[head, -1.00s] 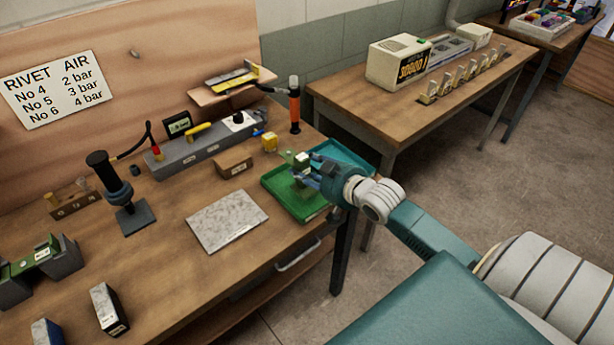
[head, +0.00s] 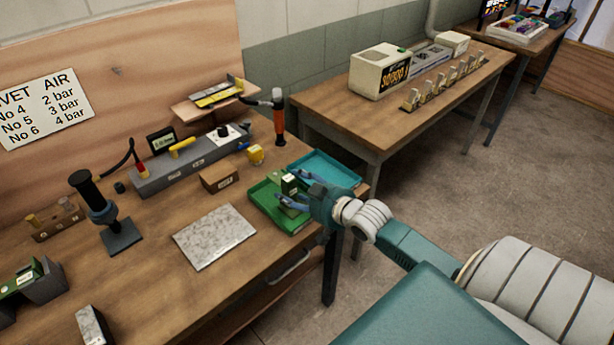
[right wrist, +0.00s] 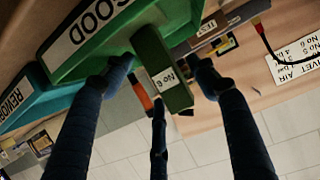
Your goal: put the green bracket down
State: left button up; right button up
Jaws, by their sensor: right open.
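The green bracket (head: 288,184) stands in the green tray (head: 262,205) at the right end of the bench. In the right wrist view, the bracket (right wrist: 163,68) shows a white "No 6" label and the tray (right wrist: 62,55) reads "GOOD". My right gripper (head: 285,188) is at the tray, its blue fingers spread around the bracket. In the right wrist view, the gripper (right wrist: 162,80) has fingers to either side of the bracket, with gaps visible. The bracket's contact with the tray floor is hidden. My left gripper is not in view.
A teal tray (head: 335,168) lies right behind the green one; the wrist view reads "REWORK" on it. Near the trays are a small brown box (head: 220,178), a yellow block (head: 255,154), an orange-handled tool (head: 280,125) and a grey plate (head: 214,237).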

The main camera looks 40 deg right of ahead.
jog(key=b+v, duration=0.1)
jog(key=v, duration=1)
jog(key=shift+s, duration=0.1)
jog(key=s+a+f+n+g, duration=0.1)
jog(key=s+a+f+g, duration=0.4)
jog(key=s+a+f, duration=0.3)
jog(key=s+a+f+n+g, duration=0.1)
jog(key=s+a+f+g, duration=0.45)
jog(key=s+a, duration=0.5)
jog(key=s+f+b, duration=0.1)
jog(key=s+f, duration=0.2)
jog(key=f, duration=2.7)
jog(key=s+d+f+g, duration=0.1)
jog(key=s+f, duration=0.6)
jog(key=s, duration=0.1)
jog(key=s+d+f+g+b, duration=0.1)
jog(key=s+d+f, duration=0.1)
jog(key=s+f, duration=0.6)
jog(key=shift+s+d+n, duration=0.3)
jog(key=shift+d, duration=0.05)
